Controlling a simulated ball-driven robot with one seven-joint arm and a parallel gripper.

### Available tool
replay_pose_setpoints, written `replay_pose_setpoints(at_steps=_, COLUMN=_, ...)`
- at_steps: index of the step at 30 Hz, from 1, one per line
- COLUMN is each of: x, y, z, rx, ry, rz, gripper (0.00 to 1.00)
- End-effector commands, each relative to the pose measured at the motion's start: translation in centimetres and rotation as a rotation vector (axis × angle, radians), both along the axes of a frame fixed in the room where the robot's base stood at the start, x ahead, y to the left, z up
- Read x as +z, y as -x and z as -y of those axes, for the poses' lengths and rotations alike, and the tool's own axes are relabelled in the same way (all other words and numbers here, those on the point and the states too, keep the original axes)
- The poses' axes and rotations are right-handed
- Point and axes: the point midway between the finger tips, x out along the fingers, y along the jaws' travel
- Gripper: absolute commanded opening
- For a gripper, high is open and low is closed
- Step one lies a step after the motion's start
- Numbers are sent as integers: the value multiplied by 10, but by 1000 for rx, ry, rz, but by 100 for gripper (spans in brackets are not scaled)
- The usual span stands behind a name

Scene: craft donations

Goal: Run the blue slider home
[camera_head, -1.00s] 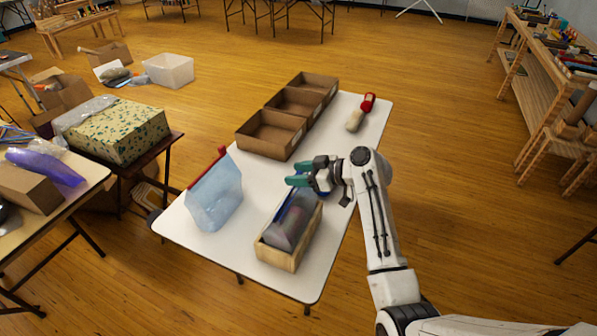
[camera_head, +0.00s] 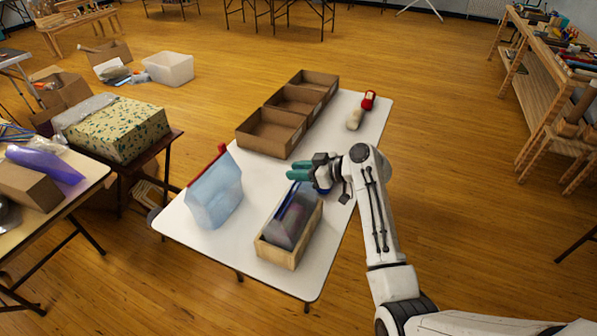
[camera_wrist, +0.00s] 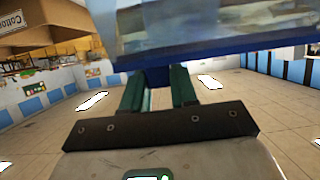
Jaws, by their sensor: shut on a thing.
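A clear, greyish bag (camera_head: 290,224) with a blue top edge stands in an open wooden box (camera_head: 279,256) at the front of the white table. My gripper (camera_head: 300,170) is at the far end of this bag's top edge, its teal fingers close together. In the wrist view the blue strip (camera_wrist: 225,57) runs across above the fingers (camera_wrist: 159,92). A dark blue block, the slider (camera_wrist: 158,76), sits between the fingertips, and they are shut on it. In the head view my gripper hides the slider.
A light blue bag (camera_head: 215,193) with a red top edge stands to the left. Cardboard trays (camera_head: 270,133) line the table's far left side. A red and cream object (camera_head: 361,112) lies at the far right. The table between has free room.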

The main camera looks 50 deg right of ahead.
Motion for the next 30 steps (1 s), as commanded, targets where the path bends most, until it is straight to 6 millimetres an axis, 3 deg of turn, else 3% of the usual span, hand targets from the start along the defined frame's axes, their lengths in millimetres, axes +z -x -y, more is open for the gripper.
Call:
replay_pose_setpoints(at_steps=8, x=-2, y=-7, z=20, rx=-2, ry=2, rz=3, gripper=3)
replay_pose_setpoints(at_steps=17, x=0, y=-7, z=20, rx=-2, ry=1, rz=0, gripper=3)
replay_pose_setpoints(at_steps=18, x=0, y=-7, z=20, rx=-2, ry=1, rz=0, gripper=31)
replay_pose_setpoints(at_steps=24, x=0, y=-7, z=20, rx=-2, ry=0, rz=1, gripper=50)
replay_pose_setpoints(at_steps=30, x=0, y=-7, z=20, rx=-1, ry=0, rz=1, gripper=51)
